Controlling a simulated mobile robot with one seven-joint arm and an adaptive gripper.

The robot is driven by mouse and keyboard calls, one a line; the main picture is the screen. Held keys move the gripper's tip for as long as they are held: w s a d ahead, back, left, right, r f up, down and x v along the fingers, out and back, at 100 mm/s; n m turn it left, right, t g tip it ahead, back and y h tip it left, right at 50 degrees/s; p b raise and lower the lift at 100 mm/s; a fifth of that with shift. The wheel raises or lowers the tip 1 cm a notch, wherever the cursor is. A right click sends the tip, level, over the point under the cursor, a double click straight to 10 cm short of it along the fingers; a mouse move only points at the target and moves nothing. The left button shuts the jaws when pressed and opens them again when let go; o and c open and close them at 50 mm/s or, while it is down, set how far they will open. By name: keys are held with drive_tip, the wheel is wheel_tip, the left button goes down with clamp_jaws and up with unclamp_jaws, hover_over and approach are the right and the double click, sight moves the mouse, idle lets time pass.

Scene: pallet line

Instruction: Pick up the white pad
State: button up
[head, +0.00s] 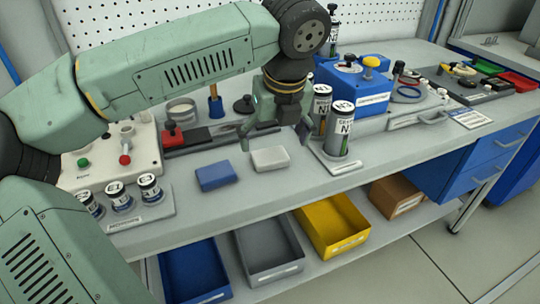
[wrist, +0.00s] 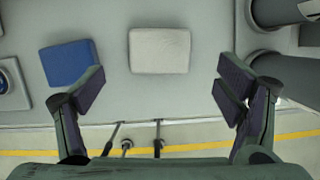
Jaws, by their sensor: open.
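The white pad (head: 270,159) lies flat on the grey bench top, near its front edge. In the wrist view the white pad (wrist: 160,50) sits ahead of my gripper, centred between the fingers but beyond their tips. My gripper (head: 275,140) is open and empty above the bench, close over the white pad in the head view. Both fingers show spread wide apart in the wrist view (wrist: 160,92). A blue pad (head: 216,176) lies just left of the white pad, with a narrow gap between them.
Dark cylinders (head: 336,128) stand on a plate right of the white pad. Several small jars (head: 149,187) stand on a plate at left. A white control box (head: 135,150) is behind. Blue, grey and yellow bins (head: 331,226) are on the shelf below.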

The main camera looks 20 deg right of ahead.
sight(270, 155)
drive_tip(key=shift+p+x, duration=0.85)
drive_tip(key=shift+x, duration=1.8)
drive_tip(key=shift+w, duration=0.15)
drive_tip(key=shift+c, duration=0.6)
drive_tip(key=shift+r, duration=0.1)
drive_tip(key=c, duration=0.9)
